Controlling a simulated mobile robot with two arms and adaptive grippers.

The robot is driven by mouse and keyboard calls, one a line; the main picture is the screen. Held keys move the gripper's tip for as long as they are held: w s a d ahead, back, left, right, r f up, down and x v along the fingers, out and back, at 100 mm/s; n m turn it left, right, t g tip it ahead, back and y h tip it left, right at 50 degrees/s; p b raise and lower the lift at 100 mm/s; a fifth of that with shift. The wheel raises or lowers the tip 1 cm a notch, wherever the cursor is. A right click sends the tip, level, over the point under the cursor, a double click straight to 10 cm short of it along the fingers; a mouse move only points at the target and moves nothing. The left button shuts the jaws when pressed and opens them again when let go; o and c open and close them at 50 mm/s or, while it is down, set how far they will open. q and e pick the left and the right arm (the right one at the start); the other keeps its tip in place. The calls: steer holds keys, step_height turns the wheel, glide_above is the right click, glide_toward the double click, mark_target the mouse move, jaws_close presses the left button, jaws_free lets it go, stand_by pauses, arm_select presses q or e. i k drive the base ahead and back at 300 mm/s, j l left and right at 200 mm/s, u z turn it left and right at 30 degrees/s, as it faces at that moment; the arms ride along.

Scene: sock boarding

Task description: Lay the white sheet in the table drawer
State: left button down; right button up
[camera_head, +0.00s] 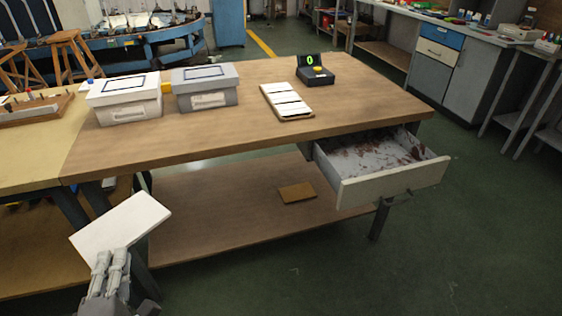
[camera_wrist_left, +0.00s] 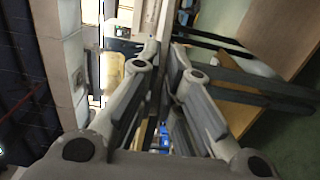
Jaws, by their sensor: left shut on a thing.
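The white sheet (camera_head: 122,226) is a flat rectangle, held tilted in the air in front of the table's left end. My left gripper (camera_head: 112,256) is shut on its near edge in the head view. In the left wrist view the fingers (camera_wrist_left: 165,75) are close together, and the sheet is hard to make out between them. The table drawer (camera_head: 396,185) is pulled open at the table's right front. Its pale floor shows reddish-brown patches. The sheet is well to the left of the drawer, apart from it. My right gripper is out of view.
The wooden tabletop (camera_head: 215,135) carries two lidded boxes (camera_head: 125,98) (camera_head: 205,88), a white-striped board (camera_head: 287,101) and a black device (camera_head: 315,70) with a green digit. A small brown piece (camera_head: 297,193) lies on the lower shelf. The tabletop's front middle is clear.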

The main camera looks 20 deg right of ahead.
mark_target(376, 171)
steer(key=l+z, duration=0.1)
steer(key=l, duration=0.35)
steer(key=i+l+z, duration=0.1)
steer(key=l, duration=0.4)
steer(key=l+z, duration=0.1)
steer(key=l, duration=0.35)
steer(key=i+l+z, duration=0.1)
steer(key=l, duration=0.35)
steer(key=i+l+z, duration=0.1)
steer(key=l, duration=0.35)
